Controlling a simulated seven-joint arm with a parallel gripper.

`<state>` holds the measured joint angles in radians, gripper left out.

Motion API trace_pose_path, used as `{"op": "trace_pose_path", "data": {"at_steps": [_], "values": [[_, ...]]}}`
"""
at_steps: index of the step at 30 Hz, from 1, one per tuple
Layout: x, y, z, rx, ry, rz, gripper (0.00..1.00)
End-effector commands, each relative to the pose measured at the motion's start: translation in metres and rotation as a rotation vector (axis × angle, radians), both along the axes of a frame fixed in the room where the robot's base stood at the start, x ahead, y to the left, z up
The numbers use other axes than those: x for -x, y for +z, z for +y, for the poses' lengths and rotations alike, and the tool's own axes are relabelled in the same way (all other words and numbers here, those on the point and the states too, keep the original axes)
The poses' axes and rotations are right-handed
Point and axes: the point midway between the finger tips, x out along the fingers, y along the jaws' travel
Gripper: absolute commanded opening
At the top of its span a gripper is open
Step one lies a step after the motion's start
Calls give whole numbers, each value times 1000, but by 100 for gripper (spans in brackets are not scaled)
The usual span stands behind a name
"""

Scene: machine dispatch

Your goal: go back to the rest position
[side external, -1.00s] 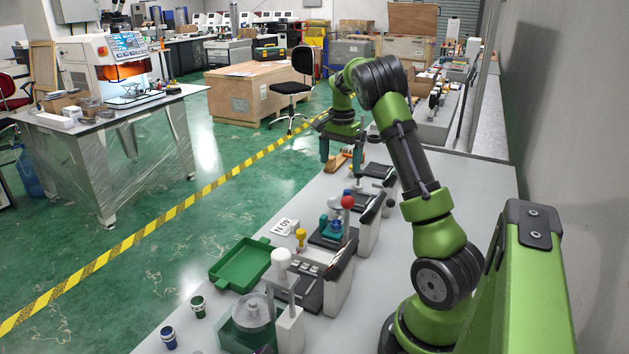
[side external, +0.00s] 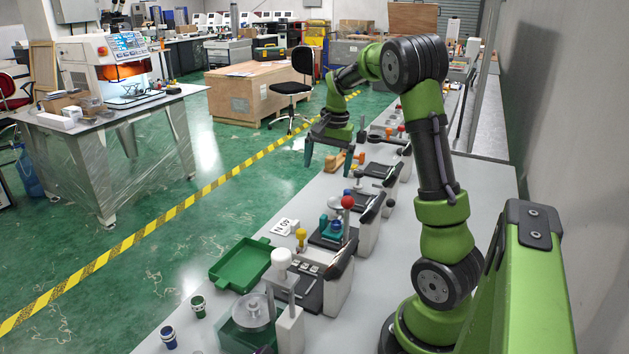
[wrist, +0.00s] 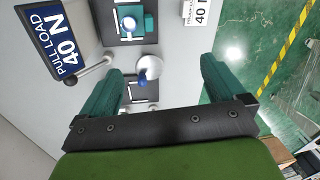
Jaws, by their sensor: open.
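My gripper (side external: 330,158) hangs over the far part of the grey-white table (side external: 440,230), near its left edge, with its two fingers apart and pointing down. In the wrist view my gripper (wrist: 163,72) has green fingers spread wide, with nothing held between them. Below and between them are a silver disc (wrist: 150,66) with a blue knob and part of a small station. My gripper appears clear of these things.
Several small test stations (side external: 335,285) stand in a row along the table. A "PULL LOAD 40 N" panel (wrist: 52,42) shows in the wrist view.

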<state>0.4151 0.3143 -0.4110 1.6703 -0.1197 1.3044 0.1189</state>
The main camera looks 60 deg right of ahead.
Motion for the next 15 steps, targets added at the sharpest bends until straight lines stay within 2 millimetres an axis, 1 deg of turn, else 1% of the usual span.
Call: {"op": "trace_pose_path", "data": {"at_steps": [1,2,3,4,5,6,7,8,9,11,12,15], "values": [[-2,9,29,2,80,-48,97],[-3,13,45,6,126,-72,97],[-3,18,67,13,192,-104,97],[-2,22,84,19,242,-130,97],[-1,26,102,26,290,-156,97],[3,30,124,37,357,-189,97],[6,33,141,47,408,-213,97],[10,36,158,57,456,-238,97],[16,39,179,72,520,-270,97],[28,43,209,98,615,-316,97],[36,45,227,116,674,-345,97],[58,47,265,159,801,-414,97]]}}
